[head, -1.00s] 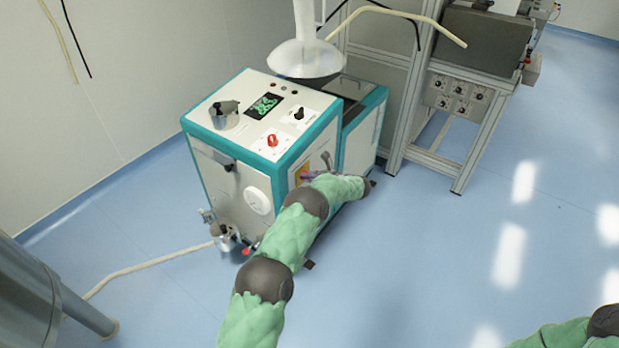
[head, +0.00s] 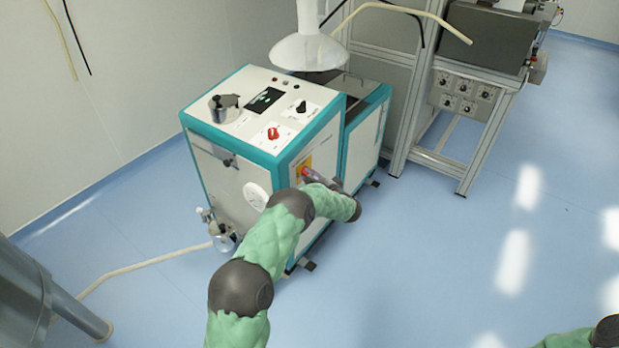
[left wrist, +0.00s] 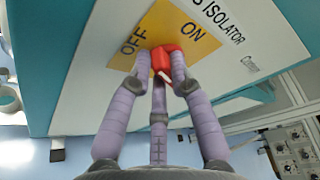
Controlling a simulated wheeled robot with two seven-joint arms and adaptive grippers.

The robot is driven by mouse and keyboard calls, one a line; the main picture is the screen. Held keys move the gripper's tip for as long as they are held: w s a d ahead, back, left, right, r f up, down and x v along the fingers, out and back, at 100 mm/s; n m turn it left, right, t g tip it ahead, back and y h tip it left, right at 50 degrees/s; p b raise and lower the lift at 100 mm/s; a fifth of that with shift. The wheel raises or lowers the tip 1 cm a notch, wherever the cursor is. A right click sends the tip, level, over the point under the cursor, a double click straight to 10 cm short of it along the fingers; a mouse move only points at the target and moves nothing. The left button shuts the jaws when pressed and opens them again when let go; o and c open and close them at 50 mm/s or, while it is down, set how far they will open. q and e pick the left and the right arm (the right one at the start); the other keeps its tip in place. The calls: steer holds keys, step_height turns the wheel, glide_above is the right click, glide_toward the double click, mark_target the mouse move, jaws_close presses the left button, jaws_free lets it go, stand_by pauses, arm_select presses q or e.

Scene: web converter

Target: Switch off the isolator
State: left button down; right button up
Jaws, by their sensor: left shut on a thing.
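The isolator's red knob (left wrist: 161,60) sits on a yellow plate (left wrist: 208,43) marked OFF and ON, on the white side panel of the teal-edged machine (head: 222,185). In the head view the yellow plate (head: 303,167) shows only in part, beside my arm. My left gripper (left wrist: 160,65) has its purple fingers shut around the red knob. In the head view the left gripper (head: 316,177) is at the plate, partly hidden by my wrist. Fingers cover part of the knob, so its exact angle is unclear. My right gripper is out of view.
The machine's top carries a dark display (head: 264,101), a red knob (head: 273,133) and a black knob (head: 301,107). A metal frame with a switch box (head: 462,97) stands to the right. A pale hose (head: 150,264) lies on the left floor. The right floor is clear.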

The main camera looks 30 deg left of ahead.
arm_select(q)
steer(key=shift+f+n+t+y, duration=0.25)
steer(key=shift+n+t+y, duration=0.1)
steer(key=shift+n, duration=0.6)
steer(key=shift+f+n+t+y, duration=0.25)
steer(key=shift+n+t+y, duration=0.1)
steer(key=shift+n, duration=0.6)
steer(key=c, duration=1.1)
jaws_free()
steer(key=v, duration=1.2)
steer(key=shift+f, duration=0.1)
